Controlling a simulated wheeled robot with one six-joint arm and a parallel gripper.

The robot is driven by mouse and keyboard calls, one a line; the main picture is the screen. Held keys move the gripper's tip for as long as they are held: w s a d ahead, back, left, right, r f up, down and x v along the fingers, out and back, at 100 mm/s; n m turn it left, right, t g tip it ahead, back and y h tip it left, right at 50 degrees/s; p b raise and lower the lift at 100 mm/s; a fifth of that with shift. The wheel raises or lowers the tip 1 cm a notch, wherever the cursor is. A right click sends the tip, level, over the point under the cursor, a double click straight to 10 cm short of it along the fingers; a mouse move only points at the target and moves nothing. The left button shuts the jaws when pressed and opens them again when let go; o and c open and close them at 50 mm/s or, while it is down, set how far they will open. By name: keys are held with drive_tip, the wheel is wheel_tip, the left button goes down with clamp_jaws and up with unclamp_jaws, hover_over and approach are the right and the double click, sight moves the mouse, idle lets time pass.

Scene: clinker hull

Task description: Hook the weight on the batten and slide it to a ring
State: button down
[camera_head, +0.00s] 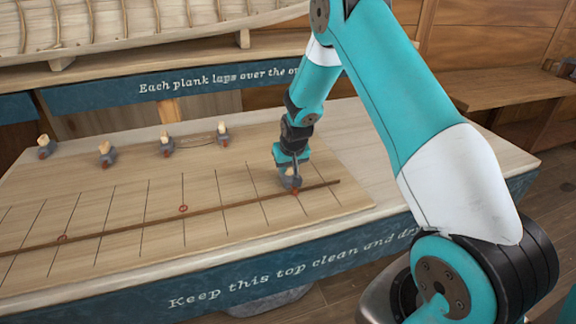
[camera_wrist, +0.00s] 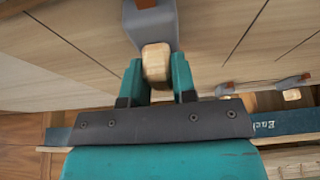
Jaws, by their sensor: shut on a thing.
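My gripper (camera_head: 291,172) is shut on the wooden knob of a grey weight (camera_head: 290,183) at the right part of the board. In the wrist view the two teal fingers (camera_wrist: 156,72) press on the knob's sides, and the grey body (camera_wrist: 150,28) with an orange-brown hook lies beyond. The batten (camera_head: 120,229) is a thin brown strip running across the board, past the weight. I cannot tell whether the hook is over it. Red rings mark the batten line at the left (camera_head: 62,238) and middle (camera_head: 183,208). A reddish spot by the weight may be its hook or a ring.
Several similar weights (camera_head: 106,155) stand in a row along the back of the board (camera_head: 235,185), apart from the batten. Dark lines cross the board. A blue lettered panel and a hull model stand behind. The board between the middle ring and the held weight is clear.

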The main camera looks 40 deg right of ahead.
drive_tip(key=c, duration=0.9)
unclamp_jaws()
drive_tip(key=shift+o, duration=0.3)
drive_tip(key=shift+s, duration=0.1)
drive_tip(key=b+v, duration=0.4)
drive_tip(key=v, duration=1.3)
drive_tip(key=shift+r, duration=0.2)
drive_tip(key=shift+s+r, duration=0.1)
wheel_tip(320, 180, up, 7)
drive_tip(key=p, duration=0.5)
drive_tip(key=shift+p, duration=0.3)
